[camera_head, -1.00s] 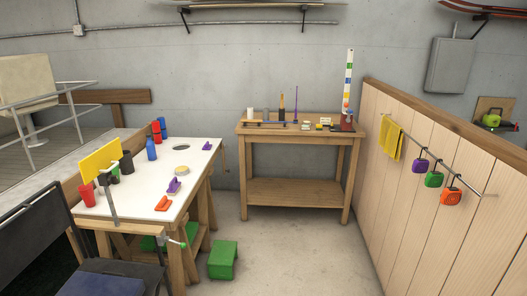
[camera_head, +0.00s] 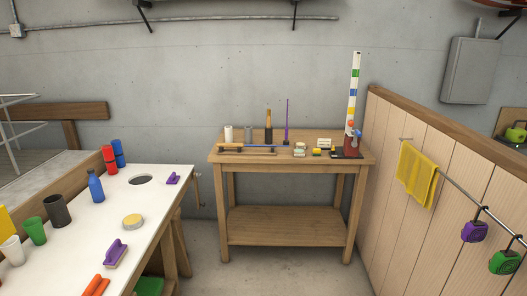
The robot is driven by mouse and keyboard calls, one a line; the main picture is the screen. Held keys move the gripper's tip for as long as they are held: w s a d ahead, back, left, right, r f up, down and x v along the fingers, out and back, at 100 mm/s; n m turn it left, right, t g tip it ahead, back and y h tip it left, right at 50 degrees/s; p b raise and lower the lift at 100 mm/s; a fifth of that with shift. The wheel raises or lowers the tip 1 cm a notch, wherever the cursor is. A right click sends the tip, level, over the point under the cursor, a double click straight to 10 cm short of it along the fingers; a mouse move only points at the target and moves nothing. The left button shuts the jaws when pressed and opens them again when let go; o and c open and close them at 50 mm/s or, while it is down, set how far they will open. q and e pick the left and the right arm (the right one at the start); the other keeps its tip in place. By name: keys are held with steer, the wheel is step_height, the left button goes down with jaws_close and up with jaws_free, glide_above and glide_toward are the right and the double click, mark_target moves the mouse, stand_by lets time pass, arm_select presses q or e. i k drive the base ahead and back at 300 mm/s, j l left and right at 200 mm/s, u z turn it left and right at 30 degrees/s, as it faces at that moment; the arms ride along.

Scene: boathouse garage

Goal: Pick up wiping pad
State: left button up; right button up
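A purple block with a raised handle and a pale underside (camera_head: 117,253), which looks like a wiping pad, lies on the white-topped table (camera_head: 165,212) at the left. A smaller purple handled piece (camera_head: 173,179) lies near the table's far right corner. An orange piece (camera_head: 97,285) lies at the bottom, partly cut off by the frame. A round yellow-and-grey disc (camera_head: 133,221) sits between the two purple pieces. I cannot tell for certain which of these is the wiping pad. Neither of my grippers is in view.
Several cups, a blue bottle (camera_head: 96,187) and red and blue cylinders stand along the table's left side. A wooden workbench (camera_head: 290,158) stands against the back wall. A wooden partition (camera_head: 420,200) with a yellow cloth (camera_head: 417,174) is at right. Floor between is clear.

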mark_target(173, 180)
steer(key=i+j+z, duration=0.1)
steer(key=i+z, duration=0.3)
steer(key=i, duration=1.25)
